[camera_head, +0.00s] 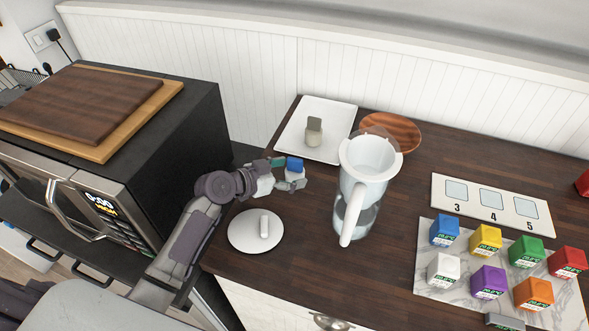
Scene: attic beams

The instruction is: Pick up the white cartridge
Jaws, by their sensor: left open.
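A small white cartridge (294,174) with a blue top stands on the dark counter, partly hidden by my left gripper. My left gripper (285,174) is open, with its fingers close around or beside this cartridge; I cannot tell whether they touch it. A clear pitcher (362,205) with a white handle stands open to the right. Its likely lid, a white disc (245,236) with a raised grip, lies in front. My right gripper is not in view.
A round wooden board (405,132) lies behind the pitcher. A numbered white panel (465,212) and a marble board (430,280) with several coloured cubes are at the right. A black microwave (190,130) stands left. Counter between pitcher and cubes is clear.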

